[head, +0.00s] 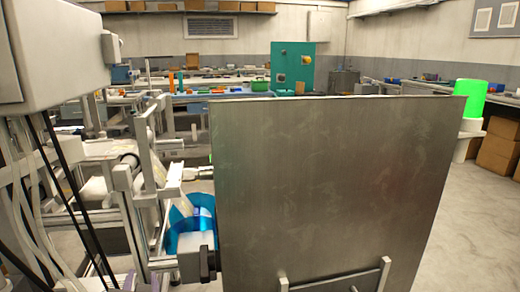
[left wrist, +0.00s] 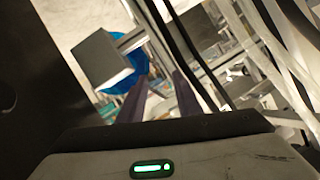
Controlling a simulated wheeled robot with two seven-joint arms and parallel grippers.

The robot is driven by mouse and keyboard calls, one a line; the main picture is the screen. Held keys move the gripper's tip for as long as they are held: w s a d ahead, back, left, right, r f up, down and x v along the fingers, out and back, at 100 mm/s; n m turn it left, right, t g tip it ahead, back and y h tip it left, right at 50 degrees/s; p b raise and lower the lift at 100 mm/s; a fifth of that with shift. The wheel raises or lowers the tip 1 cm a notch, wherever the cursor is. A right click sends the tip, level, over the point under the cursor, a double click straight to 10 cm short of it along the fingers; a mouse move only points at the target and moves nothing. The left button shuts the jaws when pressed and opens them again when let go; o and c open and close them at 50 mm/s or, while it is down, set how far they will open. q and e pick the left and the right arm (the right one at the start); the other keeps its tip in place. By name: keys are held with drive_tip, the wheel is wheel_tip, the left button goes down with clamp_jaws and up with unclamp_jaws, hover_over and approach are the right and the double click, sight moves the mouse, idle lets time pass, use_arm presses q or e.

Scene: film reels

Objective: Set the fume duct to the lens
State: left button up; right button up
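My left gripper (left wrist: 156,98) shows in the left wrist view as two dark fingers standing apart, with nothing visible between them. I cannot pick it out clearly in the head view. Beyond the fingers are a grey block (left wrist: 102,57) and a blue round part (left wrist: 138,62). In the head view, the blue round part (head: 178,213) sits in a pale metal frame, left of a large panel, with the grey block (head: 190,264) just below it. I cannot identify the fume duct or the lens with certainty. My right gripper is not in view.
A large upright metal panel (head: 330,180) with a handle at its bottom blocks much of the head view. Black and white cables (head: 50,190) hang at the left under a pale box (head: 58,50). A green lamp (head: 469,98) and cardboard boxes (head: 495,155) stand at the right.

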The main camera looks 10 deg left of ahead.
use_arm(q)
drive_tip(key=s+d+f+m+g+h, duration=0.1)
drive_tip(key=s+d+f+m+h, duration=0.1)
drive_tip(key=s+d+f+h, duration=0.6)
drive_tip(key=s+d+f+m+g+h, duration=0.1)
drive_tip(key=s+d+f+m+h, duration=0.15)
drive_tip(key=s+d+f, duration=0.8)
drive_tip(key=s+d+r+p, duration=0.1)
drive_tip(key=d+r+p, duration=0.1)
drive_tip(key=r+p, duration=0.4)
drive_tip(key=s+d+r+g+p, duration=0.1)
drive_tip(key=s+r+p, duration=0.1)
drive_tip(key=r+p, duration=0.4)
drive_tip(key=p, duration=0.3)
drive_tip(key=shift+s+d, duration=0.2)
drive_tip(key=shift+d, duration=0.15)
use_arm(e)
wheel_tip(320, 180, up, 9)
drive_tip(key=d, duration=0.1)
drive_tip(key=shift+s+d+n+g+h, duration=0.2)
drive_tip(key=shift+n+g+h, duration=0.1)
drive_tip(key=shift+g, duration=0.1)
use_arm(q)
drive_tip(key=shift+f+n, duration=0.15)
drive_tip(key=shift+n, duration=0.1)
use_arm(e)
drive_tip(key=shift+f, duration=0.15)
